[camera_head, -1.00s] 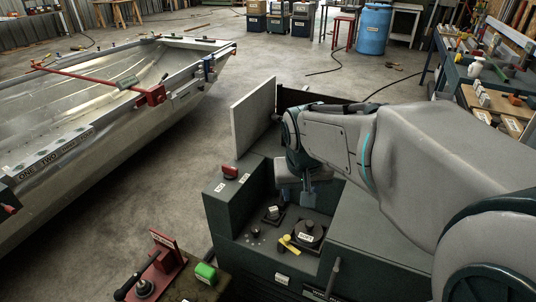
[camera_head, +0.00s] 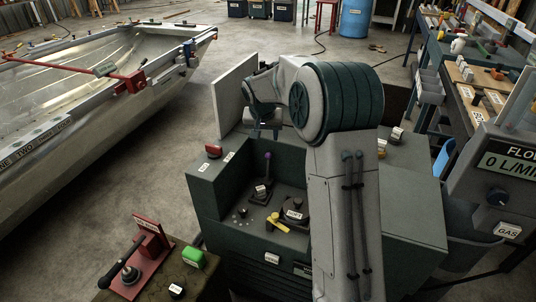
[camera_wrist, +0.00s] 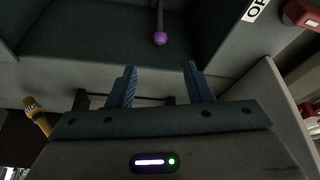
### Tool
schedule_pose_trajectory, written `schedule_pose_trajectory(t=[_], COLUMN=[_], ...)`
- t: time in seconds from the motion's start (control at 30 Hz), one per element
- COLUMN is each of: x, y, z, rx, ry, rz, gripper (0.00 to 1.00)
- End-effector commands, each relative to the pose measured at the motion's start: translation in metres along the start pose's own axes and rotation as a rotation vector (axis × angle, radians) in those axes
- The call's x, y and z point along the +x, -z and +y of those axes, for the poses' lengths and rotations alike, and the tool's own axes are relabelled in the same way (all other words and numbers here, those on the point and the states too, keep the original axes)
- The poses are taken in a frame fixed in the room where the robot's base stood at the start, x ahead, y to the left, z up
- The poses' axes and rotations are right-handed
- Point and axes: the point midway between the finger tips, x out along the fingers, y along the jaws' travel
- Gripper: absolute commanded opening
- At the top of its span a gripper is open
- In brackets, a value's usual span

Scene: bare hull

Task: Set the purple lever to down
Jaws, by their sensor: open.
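The purple lever (camera_head: 267,157) rises from a small dark base on the recessed top of the dark green console (camera_head: 207,187). Its stem stands near upright in the head view, with the purple knob at its top. In the wrist view the purple knob (camera_wrist: 160,39) shows beyond the fingertips, centred between them. My gripper (camera_wrist: 160,72) is open with two blue fingers and nothing between them. In the head view my gripper (camera_head: 264,132) hangs above the knob, apart from it. My arm hides the console's right part.
The console also bears a red switch (camera_head: 213,151), a yellow handle (camera_head: 278,224) and a black dial (camera_head: 295,203). A light panel (camera_head: 234,92) stands behind it. A green block (camera_head: 192,258) sits front left. A metal boat (camera_head: 100,120) lies left; floor between is clear.

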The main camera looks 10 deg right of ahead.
Motion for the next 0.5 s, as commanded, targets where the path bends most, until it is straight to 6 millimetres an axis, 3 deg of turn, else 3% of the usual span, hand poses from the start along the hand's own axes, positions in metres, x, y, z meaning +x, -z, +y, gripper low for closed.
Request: schedule_pose_trajectory(t=[0.5], x=[0.102], y=[-0.002], z=[0.0], rx=[-0.002], ry=[0.0], rz=[-0.004], gripper=[0.46])
